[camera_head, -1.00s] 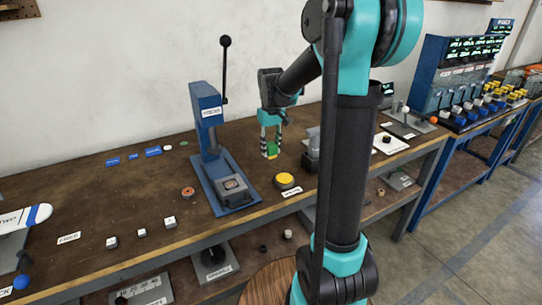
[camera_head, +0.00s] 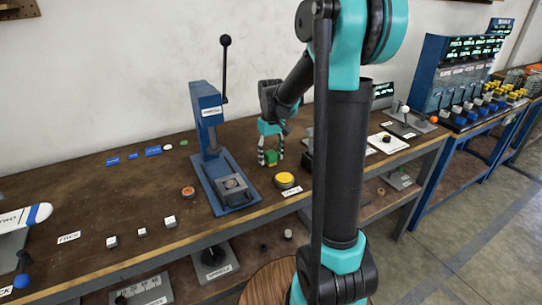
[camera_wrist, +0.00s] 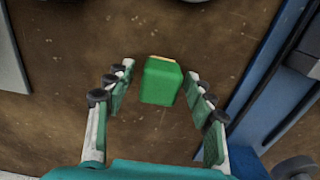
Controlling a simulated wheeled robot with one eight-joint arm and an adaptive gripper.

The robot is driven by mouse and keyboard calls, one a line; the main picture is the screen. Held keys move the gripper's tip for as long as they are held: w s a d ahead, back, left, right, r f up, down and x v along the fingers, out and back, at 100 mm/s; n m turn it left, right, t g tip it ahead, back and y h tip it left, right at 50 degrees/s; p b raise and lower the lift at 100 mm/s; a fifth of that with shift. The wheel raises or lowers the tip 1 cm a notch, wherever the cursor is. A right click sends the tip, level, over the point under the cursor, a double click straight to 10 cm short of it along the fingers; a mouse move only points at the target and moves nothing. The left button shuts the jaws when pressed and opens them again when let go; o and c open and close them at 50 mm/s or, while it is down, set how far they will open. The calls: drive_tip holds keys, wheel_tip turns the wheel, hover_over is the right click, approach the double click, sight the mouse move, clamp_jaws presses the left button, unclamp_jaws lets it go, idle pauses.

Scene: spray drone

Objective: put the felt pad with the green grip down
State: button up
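The green grip (camera_head: 271,158) stands on the brown bench top, right of the blue press. In the wrist view the green grip (camera_wrist: 161,82) is a block seen from above, with a thin tan edge, probably the felt pad, at its far side (camera_wrist: 163,58). The rest of the pad is hidden under the grip. My gripper (camera_head: 271,160) is low over the bench with its fingers spread on both sides of the grip. In the wrist view my gripper (camera_wrist: 158,84) shows a clear gap on each side of the green block, so it is open and touches nothing.
The blue lever press (camera_head: 208,130) stands close by on the left; its blue side (camera_wrist: 265,75) borders the wrist view. A yellow button (camera_head: 285,180) sits at the bench's front edge. Blue tags (camera_head: 153,151) lie behind left. Bare bench surrounds the grip.

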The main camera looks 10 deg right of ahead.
sight(271, 152)
drive_tip(key=shift+r, duration=0.1)
wheel_tip(271, 152, up, 12)
idle(0.5)
